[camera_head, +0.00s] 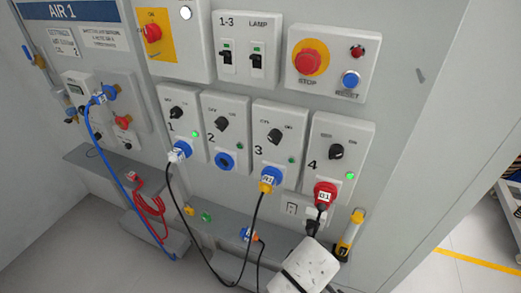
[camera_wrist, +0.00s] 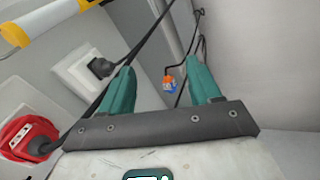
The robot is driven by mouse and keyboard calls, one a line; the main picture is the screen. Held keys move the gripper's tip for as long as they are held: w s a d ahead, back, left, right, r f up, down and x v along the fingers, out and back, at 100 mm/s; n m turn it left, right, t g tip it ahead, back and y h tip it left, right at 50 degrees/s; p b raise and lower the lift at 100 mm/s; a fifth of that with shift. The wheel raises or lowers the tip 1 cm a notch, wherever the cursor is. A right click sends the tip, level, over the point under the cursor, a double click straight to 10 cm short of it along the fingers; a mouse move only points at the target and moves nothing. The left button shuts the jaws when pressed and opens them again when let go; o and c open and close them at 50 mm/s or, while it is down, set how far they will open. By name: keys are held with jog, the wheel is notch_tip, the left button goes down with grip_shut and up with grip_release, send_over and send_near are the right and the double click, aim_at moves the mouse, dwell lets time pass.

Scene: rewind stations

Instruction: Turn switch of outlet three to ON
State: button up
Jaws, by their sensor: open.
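Outlet three is a white box (camera_head: 279,120) on the grey wall panel, marked 3, in the head view. Its black rotary switch (camera_head: 274,136) sits below the OFF and ON labels; its exact angle is too small to tell. The lamp (camera_head: 292,160) beside it looks dark.
Outlet four (camera_head: 343,128), with a red plug (camera_head: 325,193), is right of outlet three; outlet two (camera_head: 224,106) is left. A STOP button (camera_head: 307,62) is above. Black cables hang near my gripper.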

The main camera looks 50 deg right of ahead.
jog(key=w+d+r+n+t+h+b, duration=0.1)
jog(key=w+d+r+n+h, duration=0.1)
jog(key=w+r+h, duration=0.3)
jog(key=n+t+h+b, duration=0.2)
jog(key=n+t+h, duration=0.1)
jog(key=n+h, duration=0.4)
send_near(272, 141)
jog(key=shift+m+h, duration=0.6)
jog(key=shift+m, duration=0.1)
jog(key=x, duration=0.3)
jog(key=p+x, duration=0.1)
jog(key=x, duration=0.2)
jog(key=f+x, duration=0.1)
jog(key=x, duration=0.2)
jog(key=shift+w+p, duration=0.15)
jog(key=shift+p, duration=0.25)
jog(key=c, duration=1)
